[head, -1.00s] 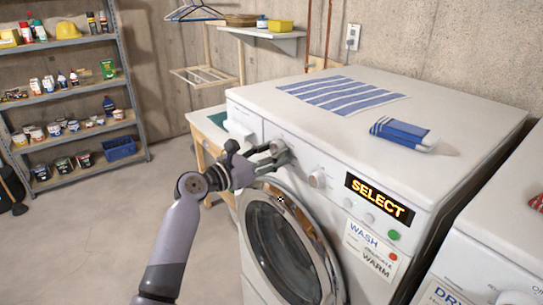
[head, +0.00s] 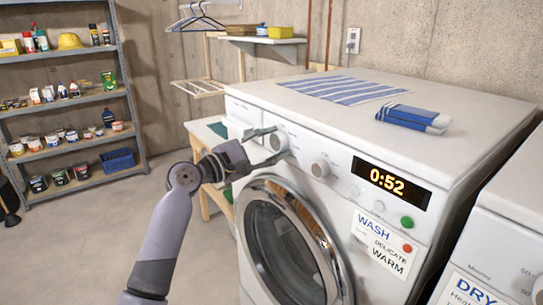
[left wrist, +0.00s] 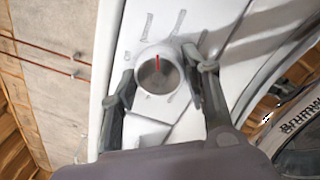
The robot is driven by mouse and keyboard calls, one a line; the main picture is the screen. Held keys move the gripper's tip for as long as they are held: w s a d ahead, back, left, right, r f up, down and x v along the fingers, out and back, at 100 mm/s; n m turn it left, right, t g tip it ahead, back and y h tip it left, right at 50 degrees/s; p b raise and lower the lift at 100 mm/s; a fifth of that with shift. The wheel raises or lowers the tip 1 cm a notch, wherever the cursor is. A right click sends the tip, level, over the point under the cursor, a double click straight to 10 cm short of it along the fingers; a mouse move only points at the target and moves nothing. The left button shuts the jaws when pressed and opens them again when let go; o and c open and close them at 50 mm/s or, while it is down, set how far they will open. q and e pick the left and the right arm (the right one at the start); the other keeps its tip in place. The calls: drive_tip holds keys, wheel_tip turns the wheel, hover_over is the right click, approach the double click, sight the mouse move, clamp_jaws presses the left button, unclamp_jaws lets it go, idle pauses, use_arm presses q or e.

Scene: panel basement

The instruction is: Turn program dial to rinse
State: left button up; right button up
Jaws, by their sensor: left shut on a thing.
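The white washing machine (head: 345,220) has a program dial (head: 279,140) at the left of its front panel and a second knob (head: 320,168) to the right. My left gripper (head: 272,147) is shut on the program dial, with one finger on each side. The left wrist view shows the dial (left wrist: 160,74) between the fingertips of the left gripper (left wrist: 164,82). Its red mark points up in that picture. Labels around it are too blurred to read. The display (head: 390,182) reads 0:52. My right gripper is not in view.
A striped cloth (head: 345,89) and a folded blue-and-white cloth (head: 413,118) lie on the washer. A dryer (head: 505,250) stands close at the right. Shelves (head: 75,95) stand at the back left. The floor (head: 80,245) at left is clear.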

use_arm(q)
drive_tip(key=m+b, duration=0.4)
drive_tip(key=m, duration=0.1)
drive_tip(key=m+b, duration=0.2)
drive_tip(key=m, duration=0.1)
drive_tip(key=shift+w+f+g+b, duration=0.1)
drive_tip(key=shift+f+g+b, duration=0.25)
drive_tip(key=shift+g+b, duration=0.05)
drive_tip(key=m+b, duration=0.2)
drive_tip(key=m, duration=0.1)
drive_tip(key=shift+a+m+g+h+b, duration=0.1)
drive_tip(key=shift+m+g+h+b, duration=0.2)
drive_tip(key=shift+m+h, duration=0.1)
drive_tip(key=m+b, duration=0.2)
drive_tip(key=m, duration=0.1)
drive_tip(key=shift+r+m, duration=0.1)
drive_tip(key=shift+m, duration=0.3)
drive_tip(key=m+b, duration=0.1)
drive_tip(key=m, duration=0.2)
drive_tip(key=shift+m+g, duration=0.4)
drive_tip(key=m, duration=0.3)
drive_tip(key=shift+w+r+m+b, duration=0.1)
drive_tip(key=shift+m+b, duration=0.25)
drive_tip(key=shift+m, duration=0.05)
drive_tip(key=m, duration=0.4)
drive_tip(key=shift+y, duration=0.4)
drive_tip(key=m, duration=0.4)
drive_tip(key=shift+r+m+y, duration=0.15)
drive_tip(key=shift+m+y, duration=0.15)
drive_tip(key=shift+m, duration=0.1)
